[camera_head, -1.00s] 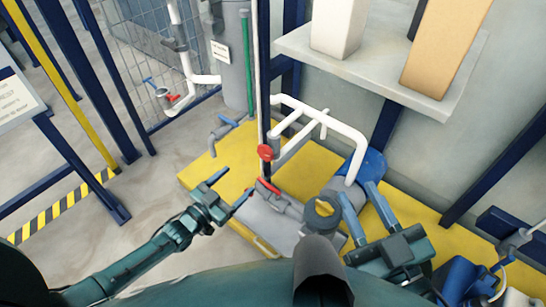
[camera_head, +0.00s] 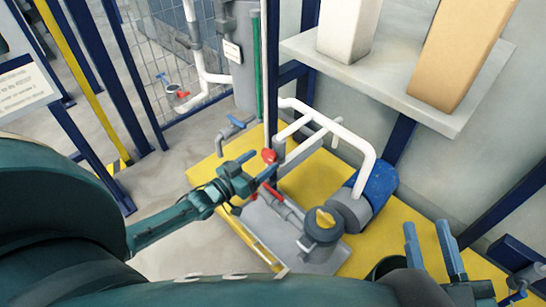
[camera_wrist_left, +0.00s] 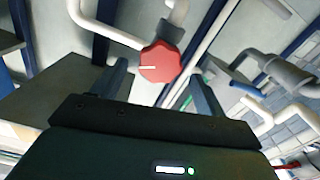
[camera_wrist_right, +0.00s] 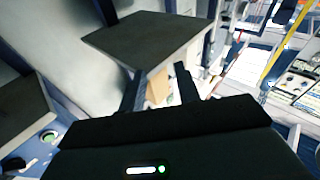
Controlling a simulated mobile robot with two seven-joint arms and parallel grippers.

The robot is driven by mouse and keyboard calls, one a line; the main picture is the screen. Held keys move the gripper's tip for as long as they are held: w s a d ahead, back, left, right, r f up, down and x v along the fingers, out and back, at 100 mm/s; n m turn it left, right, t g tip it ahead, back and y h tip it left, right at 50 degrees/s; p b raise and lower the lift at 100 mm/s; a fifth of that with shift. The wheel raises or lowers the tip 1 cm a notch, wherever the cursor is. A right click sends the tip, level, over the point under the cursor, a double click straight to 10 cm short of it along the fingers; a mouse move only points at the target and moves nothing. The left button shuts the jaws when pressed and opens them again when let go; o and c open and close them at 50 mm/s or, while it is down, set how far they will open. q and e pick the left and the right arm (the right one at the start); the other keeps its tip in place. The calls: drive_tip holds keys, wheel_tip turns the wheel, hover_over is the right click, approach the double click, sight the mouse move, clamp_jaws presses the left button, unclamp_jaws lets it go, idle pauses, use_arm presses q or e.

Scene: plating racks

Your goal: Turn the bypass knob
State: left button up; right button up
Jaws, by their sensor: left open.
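The red bypass knob (camera_head: 269,155) is on the white pipework above the yellow platform. In the left wrist view the knob (camera_wrist_left: 160,63) is round and ribbed, with a white line on its face. My left gripper (camera_head: 260,166) is open right by the knob. In the left wrist view its two fingers stand apart with the knob between their tips in the picture; I cannot tell whether they touch it. My right gripper (camera_head: 428,226) is open and empty at the lower right, away from the knob; its fingers also show apart in the right wrist view (camera_wrist_right: 158,72).
White pipes (camera_head: 345,137) loop beside the knob toward a blue pump motor (camera_head: 378,188). A grey shelf (camera_head: 450,118) with two boxes juts out at upper right.

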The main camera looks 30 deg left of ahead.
sight(267, 158)
use_arm(q)
drive_tip(key=b+x, duration=0.1)
drive_tip(key=x, duration=0.3)
drive_tip(key=shift+w+d, duration=0.2)
drive_tip(key=shift+w, duration=0.3)
drive_tip(key=c, duration=1)
drive_tip(key=shift+d+r+m, duration=0.1)
drive_tip(key=shift+r+m, duration=0.05)
drive_tip(key=shift+m, duration=0.45)
drive_tip(key=shift+m+p, duration=0.4)
drive_tip(key=shift+m, duration=0.4)
use_arm(e)
drive_tip(key=shift+r, duration=0.15)
use_arm(q)
drive_tip(key=o, duration=1)
use_arm(e)
drive_tip(key=shift+r, duration=0.15)
